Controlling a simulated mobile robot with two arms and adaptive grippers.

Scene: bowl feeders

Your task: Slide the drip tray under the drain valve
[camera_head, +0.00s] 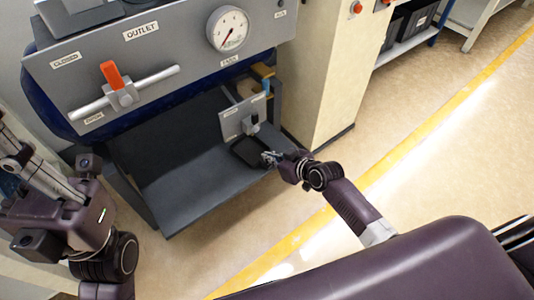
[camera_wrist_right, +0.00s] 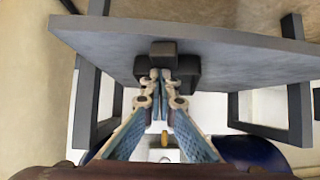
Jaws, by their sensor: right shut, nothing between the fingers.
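The drip tray (camera_head: 249,151) is a dark, shallow piece on the grey lower shelf, below the small valve plate. The drain valve (camera_head: 249,123) sits on that light grey plate, just above and behind the tray; the exact overlap is hard to tell. My right gripper (camera_head: 269,157) is at the tray's near right edge. In the right wrist view its fingertips (camera_wrist_right: 164,92) are together with nothing between them, close to a dark block (camera_wrist_right: 163,49) at the shelf edge, probably part of the tray. My left gripper (camera_head: 20,160) shows partly at the left edge; its fingertips are unclear.
The outlet panel (camera_head: 170,34) overhangs the shelf, with an orange-marked handle (camera_head: 112,76) and a round gauge (camera_head: 228,29). A beige cabinet (camera_head: 325,80) stands to the right. The shelf (camera_head: 190,183) is bare left of the tray. Floor is open to the right.

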